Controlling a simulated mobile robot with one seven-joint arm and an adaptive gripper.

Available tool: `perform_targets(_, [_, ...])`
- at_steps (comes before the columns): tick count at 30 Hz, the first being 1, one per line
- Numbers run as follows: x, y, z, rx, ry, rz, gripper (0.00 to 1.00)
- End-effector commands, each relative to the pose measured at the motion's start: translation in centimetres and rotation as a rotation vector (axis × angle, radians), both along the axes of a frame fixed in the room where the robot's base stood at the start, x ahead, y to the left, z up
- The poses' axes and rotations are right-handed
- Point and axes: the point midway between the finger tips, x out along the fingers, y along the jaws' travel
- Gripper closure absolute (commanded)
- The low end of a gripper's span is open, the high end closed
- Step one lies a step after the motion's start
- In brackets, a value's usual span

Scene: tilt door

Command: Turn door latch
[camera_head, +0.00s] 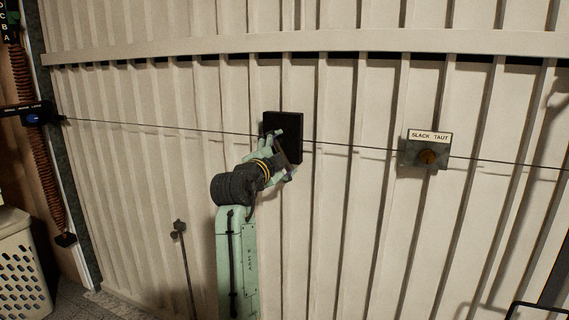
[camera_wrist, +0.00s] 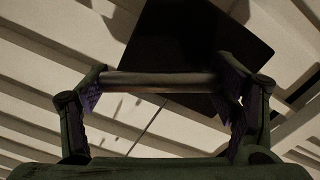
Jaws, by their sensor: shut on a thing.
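The latch's black plate (camera_head: 290,128) is mounted on the pale ribbed door (camera_head: 345,215), near the middle of the head view. It also shows as a dark square behind my gripper in the wrist view (camera_wrist: 205,40). A brownish bar-shaped handle (camera_wrist: 160,82) lies level across the wrist view, in front of the plate. My gripper (camera_head: 282,158) is at the plate's lower part. In the wrist view its fingers (camera_wrist: 162,90) are shut on the bar, one at each end. My gripper hides part of the handle in the head view.
A thin cable (camera_head: 345,146) runs across the door to a box labelled SLACK TAUT (camera_head: 428,149) at right. A rod (camera_head: 187,265) stands low at left. A coiled spring (camera_head: 30,130) and a white basket (camera_head: 20,255) are at the left edge.

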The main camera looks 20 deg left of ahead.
Motion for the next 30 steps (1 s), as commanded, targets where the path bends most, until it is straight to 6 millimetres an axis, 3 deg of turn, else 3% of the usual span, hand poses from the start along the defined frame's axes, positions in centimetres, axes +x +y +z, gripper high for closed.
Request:
perform_targets(15, [0.0, 1.3, -0.6, 0.397, -0.013, 0.0, 0.7])
perform_targets(30, [0.1, 1.6, -0.5, 0.512, -0.017, -0.002, 0.7])
